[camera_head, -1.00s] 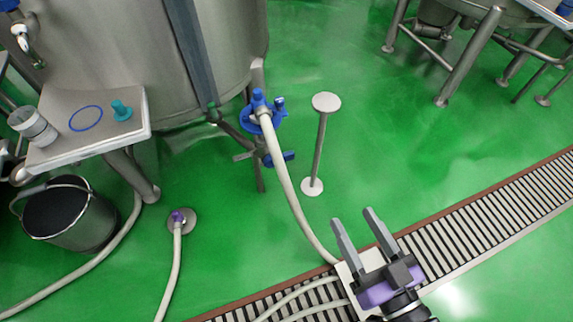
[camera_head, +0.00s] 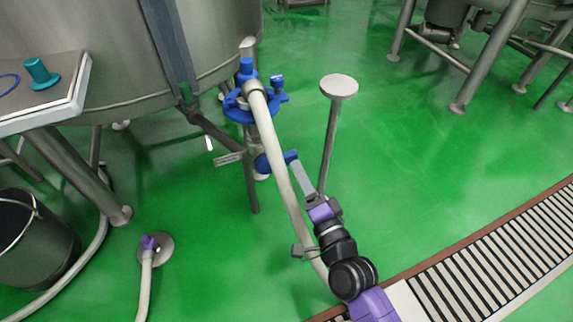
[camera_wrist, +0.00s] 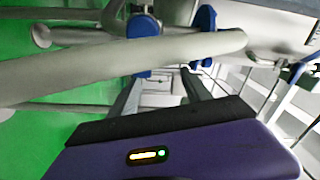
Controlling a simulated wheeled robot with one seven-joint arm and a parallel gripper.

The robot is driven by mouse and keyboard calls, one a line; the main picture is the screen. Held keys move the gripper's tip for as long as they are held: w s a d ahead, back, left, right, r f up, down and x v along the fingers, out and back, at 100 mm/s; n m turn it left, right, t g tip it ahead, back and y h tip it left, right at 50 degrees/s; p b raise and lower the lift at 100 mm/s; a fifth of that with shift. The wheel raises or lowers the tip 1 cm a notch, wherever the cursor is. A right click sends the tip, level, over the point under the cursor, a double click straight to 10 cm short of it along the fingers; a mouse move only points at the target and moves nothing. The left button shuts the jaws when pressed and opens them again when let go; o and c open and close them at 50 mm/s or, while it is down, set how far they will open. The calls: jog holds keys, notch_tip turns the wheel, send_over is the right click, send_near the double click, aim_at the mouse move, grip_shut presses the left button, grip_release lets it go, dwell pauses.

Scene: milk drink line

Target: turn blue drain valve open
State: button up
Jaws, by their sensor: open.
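The blue drain valve (camera_head: 268,163) sits below the tank's side, partly hidden behind a pale hose (camera_head: 283,185). Its blue handle end shows to the right of the hose. My gripper (camera_head: 300,183) is open and reaches up towards the valve. One grey finger shows right of the hose, its tip close to the blue handle; I cannot tell whether they touch. The other finger is mostly hidden. In the wrist view, both fingers of my gripper (camera_wrist: 162,85) are apart, and blue parts (camera_wrist: 204,20) show beyond the hose (camera_wrist: 120,62).
A blue clamp-like fitting (camera_head: 240,108) joins the hose top near the tank (camera_head: 110,35). A round-topped post (camera_head: 339,86) stands just right of my gripper. A floor drain grate (camera_head: 490,255) runs at lower right. Green floor is open between post and grate.

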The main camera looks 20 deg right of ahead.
aim_at(289, 162)
jog(key=shift+w+f+m+g+p, duration=0.15)
jog(key=shift+w+f+m, duration=0.4)
jog(key=shift+w, duration=1)
jog(key=shift+w+f+m+g+p, duration=0.1)
jog(key=shift+w+f+m, duration=0.45)
jog(key=shift+w, duration=1)
jog(key=shift+w+f+m+g+p, duration=0.15)
jog(key=shift+w+f+m, duration=0.35)
jog(key=shift+w, duration=1.05)
jog(key=shift+r, duration=0.1)
grip_shut()
